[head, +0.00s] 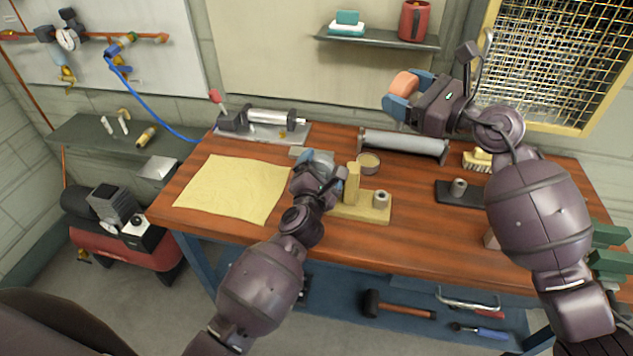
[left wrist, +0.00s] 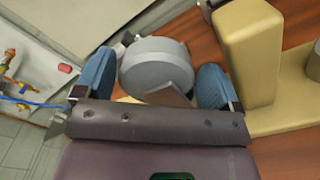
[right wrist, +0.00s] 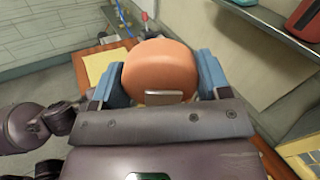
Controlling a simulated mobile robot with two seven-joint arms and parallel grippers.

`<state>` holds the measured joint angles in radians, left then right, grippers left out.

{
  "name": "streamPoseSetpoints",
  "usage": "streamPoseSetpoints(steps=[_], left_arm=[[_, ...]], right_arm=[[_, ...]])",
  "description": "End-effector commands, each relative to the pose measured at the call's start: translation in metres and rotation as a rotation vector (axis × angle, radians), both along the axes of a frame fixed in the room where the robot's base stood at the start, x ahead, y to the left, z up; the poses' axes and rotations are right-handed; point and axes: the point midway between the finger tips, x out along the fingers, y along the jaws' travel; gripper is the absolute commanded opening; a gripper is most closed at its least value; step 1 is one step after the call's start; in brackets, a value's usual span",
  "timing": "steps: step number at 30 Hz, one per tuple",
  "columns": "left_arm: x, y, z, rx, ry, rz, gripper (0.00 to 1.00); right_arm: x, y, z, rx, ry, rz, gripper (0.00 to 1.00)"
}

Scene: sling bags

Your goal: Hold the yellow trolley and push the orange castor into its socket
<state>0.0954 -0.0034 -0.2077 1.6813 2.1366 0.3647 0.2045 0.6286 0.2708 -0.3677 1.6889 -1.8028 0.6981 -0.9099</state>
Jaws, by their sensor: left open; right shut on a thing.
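The yellow trolley (head: 367,209) stands on the wooden bench, with an upright post and a grey ring-shaped socket (head: 380,197) on its base. Its post (left wrist: 249,50) shows close to the right of my left gripper in the left wrist view. My left gripper (head: 317,163) is open, left of the post. A grey round thing (left wrist: 155,64) sits between its fingers; whether they touch it I cannot tell. My right gripper (head: 396,92) is shut on the orange castor (right wrist: 158,70) and holds it raised above the back of the bench, away from the trolley. The castor's lower part is hidden.
A yellow cloth (head: 232,188) lies at the left of the bench. A grey roller (head: 402,142), a round tin (head: 368,162) and a brush (head: 478,159) lie towards the back. A dark base with a grey cylinder (head: 459,187) stands right. The bench front is clear.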

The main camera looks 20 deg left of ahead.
Motion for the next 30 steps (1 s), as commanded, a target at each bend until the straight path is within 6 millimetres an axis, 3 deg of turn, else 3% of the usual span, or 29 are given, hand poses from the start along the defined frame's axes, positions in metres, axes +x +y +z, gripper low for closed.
streamPoseSetpoints(steps=[6,16,27,30], left_arm=[[0.015,0.001,0.000,-0.001,0.000,0.000,0.89],[0.017,0.001,0.000,-0.001,-0.001,-0.001,0.87],[0.017,0.001,0.000,0.001,0.000,0.000,0.30],[0.017,0.001,0.000,0.002,0.000,0.000,0.28]], right_arm=[[0.000,0.000,0.001,0.000,-0.001,0.000,0.39],[0.000,0.000,0.001,0.001,0.000,0.000,0.39],[0.000,0.000,0.001,0.000,-0.001,0.000,0.39],[0.000,0.000,0.001,0.000,-0.001,0.000,0.39]])
